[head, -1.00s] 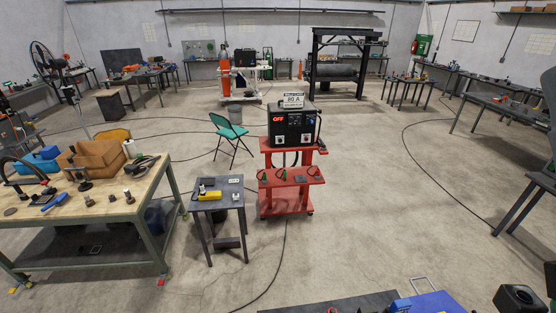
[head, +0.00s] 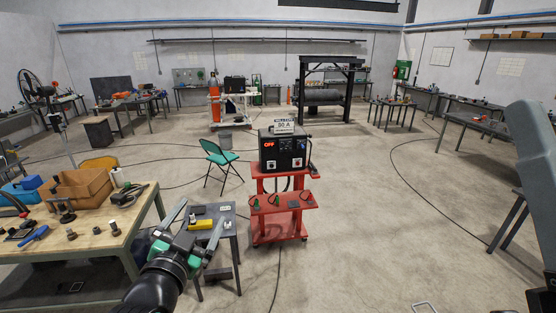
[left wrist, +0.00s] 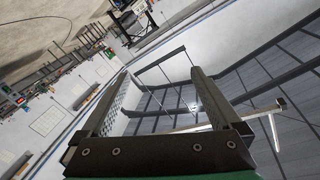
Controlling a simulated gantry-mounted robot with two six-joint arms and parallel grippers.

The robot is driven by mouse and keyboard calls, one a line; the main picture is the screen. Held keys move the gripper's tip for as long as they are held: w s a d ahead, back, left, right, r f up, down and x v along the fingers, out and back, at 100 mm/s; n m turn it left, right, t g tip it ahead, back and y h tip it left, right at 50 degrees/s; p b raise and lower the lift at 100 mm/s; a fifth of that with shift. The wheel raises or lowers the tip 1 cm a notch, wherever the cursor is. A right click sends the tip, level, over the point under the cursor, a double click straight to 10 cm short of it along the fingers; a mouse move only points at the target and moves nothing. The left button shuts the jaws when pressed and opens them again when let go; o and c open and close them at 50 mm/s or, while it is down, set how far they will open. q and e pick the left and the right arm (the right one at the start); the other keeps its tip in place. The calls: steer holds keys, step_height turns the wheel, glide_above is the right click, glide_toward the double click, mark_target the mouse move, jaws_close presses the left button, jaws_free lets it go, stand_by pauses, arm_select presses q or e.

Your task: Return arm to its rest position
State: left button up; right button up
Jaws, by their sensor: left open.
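My left gripper (head: 204,222) is in the lower left of the head view, raised in front of the small grey side table. Its two fingers are spread apart and nothing shows between them. In the left wrist view the same open fingers (left wrist: 158,76) point at a tilted scene of wall and ceiling beams, with no object between them. My right gripper is not in view; a grey link of mine shows at the right edge of the head view.
A wooden workbench (head: 100,232) with a cardboard bin (head: 82,188) is at left. The small table (head: 222,211) holds a yellow item (head: 201,224). A red cart (head: 280,228) carries a black power unit (head: 283,152) reading OFF. Floor at centre right is clear.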

arm_select(q)
steer(key=s+r+n+t, duration=0.1)
steer(key=s+r+t, duration=0.1)
steer(key=s+r, duration=0.35)
steer(key=s+r+t, duration=0.2)
steer(key=r, duration=0.7)
steer(key=s+a+r+n+t, duration=0.1)
steer(key=s+r+n+t, duration=0.1)
steer(key=s+r, duration=0.4)
steer(key=s+r+n+t, duration=0.2)
steer(key=s+r+t, duration=0.2)
steer(key=s, duration=0.6)
steer(key=shift+s+a+r+n+h, duration=0.3)
steer(key=shift+a+r+h, duration=0.1)
steer(key=shift+r, duration=0.55)
steer(key=shift+o, duration=0.2)
